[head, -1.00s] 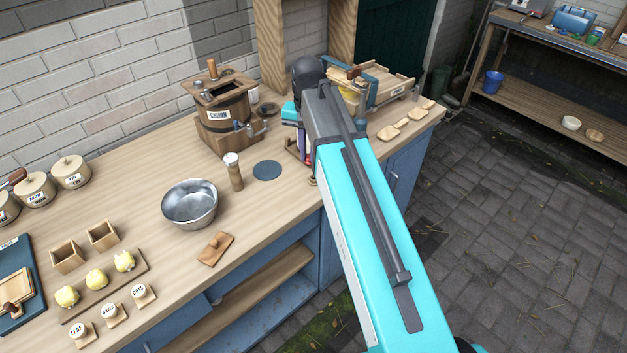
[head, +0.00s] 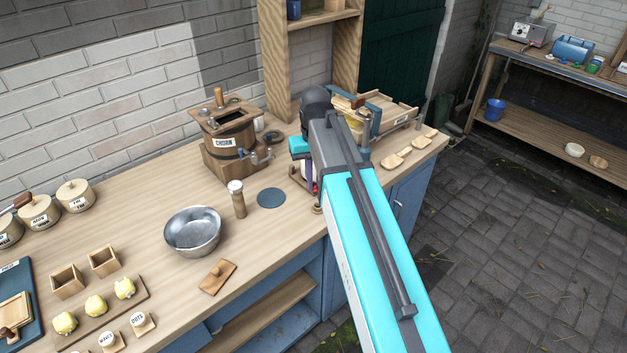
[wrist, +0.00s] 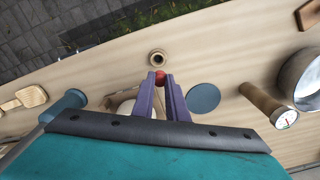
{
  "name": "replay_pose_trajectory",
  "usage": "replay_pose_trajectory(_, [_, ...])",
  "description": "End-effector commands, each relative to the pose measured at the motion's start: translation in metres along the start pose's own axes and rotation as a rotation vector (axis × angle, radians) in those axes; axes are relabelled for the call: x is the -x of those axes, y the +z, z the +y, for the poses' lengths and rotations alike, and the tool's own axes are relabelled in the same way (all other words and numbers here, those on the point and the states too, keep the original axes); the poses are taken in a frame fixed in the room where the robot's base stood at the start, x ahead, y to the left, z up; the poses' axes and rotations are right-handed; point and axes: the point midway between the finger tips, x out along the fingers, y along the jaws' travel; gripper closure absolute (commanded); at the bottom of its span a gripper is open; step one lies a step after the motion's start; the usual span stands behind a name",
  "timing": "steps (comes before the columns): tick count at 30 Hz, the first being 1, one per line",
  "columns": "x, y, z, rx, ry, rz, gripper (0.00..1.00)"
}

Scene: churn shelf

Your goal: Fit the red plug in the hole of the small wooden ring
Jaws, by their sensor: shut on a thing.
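The red plug (wrist: 160,76) is between the tips of my gripper (wrist: 161,80) in the wrist view. The two purple fingers are shut on it. The small wooden ring (wrist: 157,58) lies on the wooden counter (wrist: 225,55), just beyond the plug in the picture, with its dark hole facing up. The plug shows apart from the ring there; its height above the counter is hard to tell. In the head view the ring (head: 317,208) shows near the counter's front edge, and my arm hides most of the gripper.
A blue-grey disc (head: 271,198), a wooden cylinder with a white top (head: 237,199) and a metal bowl (head: 193,230) lie left of my arm. The churn (head: 231,143) stands behind. Wooden paddles (head: 396,158) lie on the right. The counter around the ring looks clear.

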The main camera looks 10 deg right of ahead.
Motion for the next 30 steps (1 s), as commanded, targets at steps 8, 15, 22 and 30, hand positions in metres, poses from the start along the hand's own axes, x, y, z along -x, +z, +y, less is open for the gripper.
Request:
replay_pose_trajectory(8, [0.0000, 0.0002, 0.0037, 0.295, 0.000, 0.000, 1.00])
replay_pose_trajectory(15, [0.0000, 0.0003, 0.0051, 0.433, 0.000, 0.000, 1.00])
replay_pose_trajectory(22, [0.0000, 0.0003, 0.0052, 0.450, 0.000, 0.000, 1.00])
replay_pose_trajectory(30, [0.0000, 0.0003, 0.0051, 0.448, 0.000, 0.000, 1.00])
